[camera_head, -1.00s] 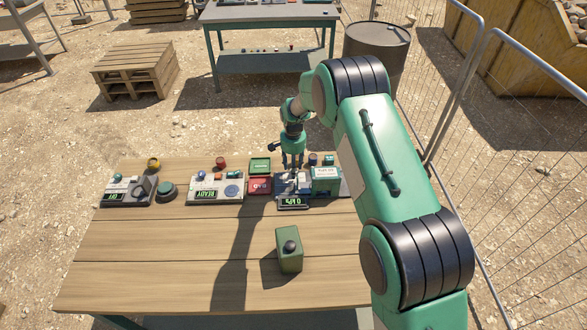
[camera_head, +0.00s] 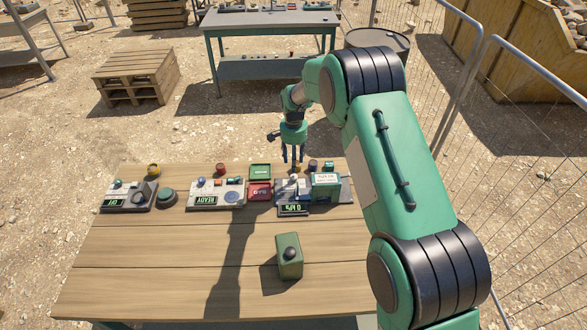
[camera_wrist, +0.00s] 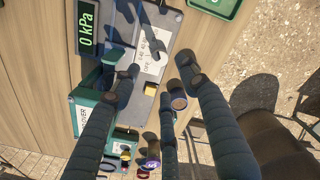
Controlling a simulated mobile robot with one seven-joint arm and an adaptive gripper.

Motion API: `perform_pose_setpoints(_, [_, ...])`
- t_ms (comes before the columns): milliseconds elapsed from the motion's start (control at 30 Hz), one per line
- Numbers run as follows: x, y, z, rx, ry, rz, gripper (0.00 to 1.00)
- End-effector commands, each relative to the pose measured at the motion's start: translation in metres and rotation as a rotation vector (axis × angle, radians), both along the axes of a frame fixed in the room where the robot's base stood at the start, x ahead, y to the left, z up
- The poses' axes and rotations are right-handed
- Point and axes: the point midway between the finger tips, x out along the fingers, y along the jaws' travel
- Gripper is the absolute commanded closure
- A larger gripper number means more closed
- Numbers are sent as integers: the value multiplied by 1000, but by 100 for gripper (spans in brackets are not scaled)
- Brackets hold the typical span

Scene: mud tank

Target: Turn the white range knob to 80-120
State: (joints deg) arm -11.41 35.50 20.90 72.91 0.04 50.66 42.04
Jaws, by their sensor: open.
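The pressure panel, with a display reading 0 kPa (camera_head: 293,210), stands at the right back of the wooden table; the display also shows in the wrist view (camera_wrist: 88,27). A small pale shape (camera_head: 293,177) on this panel may be the white range knob, but it is too small to be sure. In the wrist view a white printed plate (camera_wrist: 152,55) lies on the grey panel, and I cannot make out the knob or its setting. My gripper (camera_head: 293,159) points down above the panel, open and empty. In the wrist view its dark fingers (camera_wrist: 160,73) stand apart over the panel.
A green box (camera_head: 326,182) stands on the panel's right. A red tray (camera_head: 260,190) and a READY panel (camera_head: 216,195) lie left of it. A green block with a dark knob (camera_head: 289,257) stands in front. The front left of the table is clear.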

Motion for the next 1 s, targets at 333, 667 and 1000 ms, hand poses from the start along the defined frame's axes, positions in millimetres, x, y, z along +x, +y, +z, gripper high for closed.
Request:
perform_pose_setpoints(333, [0,0,37,0,-1,0,56])
perform_pose_setpoints(667, [0,0,40,1,-1,0,56])
perform_pose_setpoints(1000, [0,0,42,1,-3,1,56])
